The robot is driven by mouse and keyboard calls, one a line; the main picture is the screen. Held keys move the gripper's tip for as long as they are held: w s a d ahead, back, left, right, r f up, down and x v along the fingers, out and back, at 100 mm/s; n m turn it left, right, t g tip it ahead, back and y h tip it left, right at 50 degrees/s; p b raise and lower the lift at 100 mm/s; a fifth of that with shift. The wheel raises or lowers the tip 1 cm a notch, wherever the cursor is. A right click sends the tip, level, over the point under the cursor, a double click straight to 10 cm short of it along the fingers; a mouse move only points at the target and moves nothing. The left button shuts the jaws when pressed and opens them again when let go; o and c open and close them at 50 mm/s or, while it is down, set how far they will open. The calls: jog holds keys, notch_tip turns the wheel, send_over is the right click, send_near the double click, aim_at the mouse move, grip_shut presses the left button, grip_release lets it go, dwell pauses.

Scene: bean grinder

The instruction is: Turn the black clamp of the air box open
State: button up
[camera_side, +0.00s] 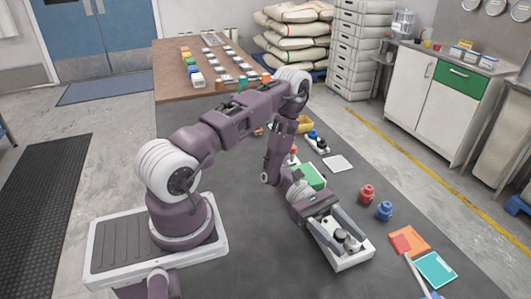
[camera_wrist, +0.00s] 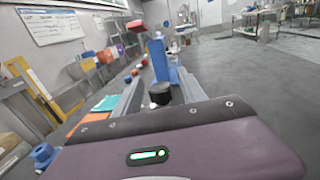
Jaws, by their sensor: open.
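The air box is a low white box (camera_side: 352,262) near the front of the dark work surface in the side view. A black round-topped part (camera_side: 340,235), which looks like the clamp, stands on it with a grey-white part beside it. The black part also shows in the wrist view (camera_wrist: 160,92). My gripper (camera_side: 347,236) is low over the box, fingers apart and one on each side of the black part. In the wrist view my gripper (camera_wrist: 162,82) has this part between its fingers. I cannot tell whether a finger touches it; the clamp's lower side is hidden.
A red jar (camera_side: 367,194) and a blue jar (camera_side: 384,211) stand right of the box. An orange tray (camera_side: 418,240) and a teal tray (camera_side: 436,270) lie further right. A green-topped box (camera_side: 313,176) is behind my gripper. A blue upright object (camera_wrist: 158,58) stands beyond the fingers.

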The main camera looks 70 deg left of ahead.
jog(key=a, duration=0.4)
jog(key=shift+s+a, duration=0.35)
jog(key=shift+s, duration=0.05)
jog(key=s+d+r+m+g+y, duration=0.2)
jog(key=s+r+m+g+y, duration=0.15)
jog(key=r+m, duration=0.3)
jog(key=s+d+r+m+g+y, duration=0.25)
jog(key=r+m+g, duration=0.2)
jog(key=r, duration=0.35)
jog(key=s+a+r+m+t+y, duration=0.4)
jog(key=s+r+m+t+y, duration=0.4)
jog(key=s+r+t+y, duration=0.1)
jog(key=shift+s+a+m+y, duration=0.4)
jog(key=shift+s+y, duration=0.05)
jog(key=shift+y, duration=0.65)
jog(key=shift+w, duration=0.1)
